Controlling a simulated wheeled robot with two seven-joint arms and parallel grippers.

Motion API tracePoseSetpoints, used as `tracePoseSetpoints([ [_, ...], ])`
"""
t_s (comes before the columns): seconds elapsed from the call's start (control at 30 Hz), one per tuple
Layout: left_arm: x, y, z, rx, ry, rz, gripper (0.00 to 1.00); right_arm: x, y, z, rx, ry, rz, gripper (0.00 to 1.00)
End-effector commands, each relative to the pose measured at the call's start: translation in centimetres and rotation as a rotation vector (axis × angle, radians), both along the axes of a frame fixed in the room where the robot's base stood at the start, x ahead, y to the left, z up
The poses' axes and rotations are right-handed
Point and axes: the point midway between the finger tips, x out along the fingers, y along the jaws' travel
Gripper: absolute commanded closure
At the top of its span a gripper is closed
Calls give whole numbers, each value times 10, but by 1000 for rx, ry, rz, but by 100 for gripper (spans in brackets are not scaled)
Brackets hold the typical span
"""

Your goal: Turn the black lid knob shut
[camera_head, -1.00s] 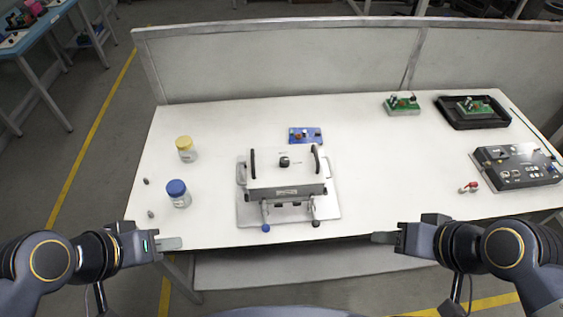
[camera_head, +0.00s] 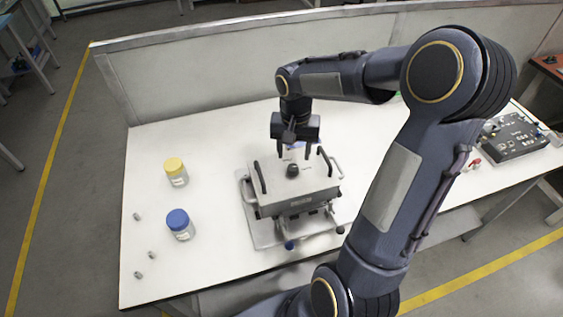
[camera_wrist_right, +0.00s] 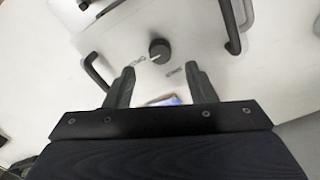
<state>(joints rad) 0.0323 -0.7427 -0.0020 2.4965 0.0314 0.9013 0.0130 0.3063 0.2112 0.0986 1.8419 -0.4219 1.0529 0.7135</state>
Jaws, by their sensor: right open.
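The black lid knob (camera_head: 292,170) stands on top of the white lid of a box-like fixture (camera_head: 297,190) on the table. In the right wrist view the knob (camera_wrist_right: 159,50) is round with a pale pointer line, and it lies just beyond the fingertips, between their lines. My right gripper (camera_head: 293,155) points down above the back part of the lid. Its two fingers (camera_wrist_right: 163,70) are apart and empty in the right wrist view. The knob is apart from both fingers. My left gripper is out of view.
Black handles (camera_wrist_right: 99,75) rise on both sides of the knob. A yellow-capped jar (camera_head: 176,172) and a blue-capped jar (camera_head: 180,224) stand left of the fixture. A dark control box (camera_head: 513,135) stands at the right. My right arm hides much of the table's right side.

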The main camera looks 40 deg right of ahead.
Motion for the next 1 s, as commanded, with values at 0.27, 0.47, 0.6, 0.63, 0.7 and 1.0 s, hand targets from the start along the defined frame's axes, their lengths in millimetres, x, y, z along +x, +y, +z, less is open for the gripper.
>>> tracePoseSetpoints([
  [0.27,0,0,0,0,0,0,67,-1,0,-43,1,4,2,50],
  [0.47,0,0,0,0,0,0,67,-1,1,-54,1,2,1,50],
  [0.6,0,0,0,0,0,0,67,-1,1,-54,1,0,1,50],
  [0.63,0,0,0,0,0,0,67,-1,1,-54,1,0,1,50],
  [0.7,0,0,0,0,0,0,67,-1,1,-54,1,0,2,52],
  [1.0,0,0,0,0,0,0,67,0,1,-54,1,0,2,92],
])
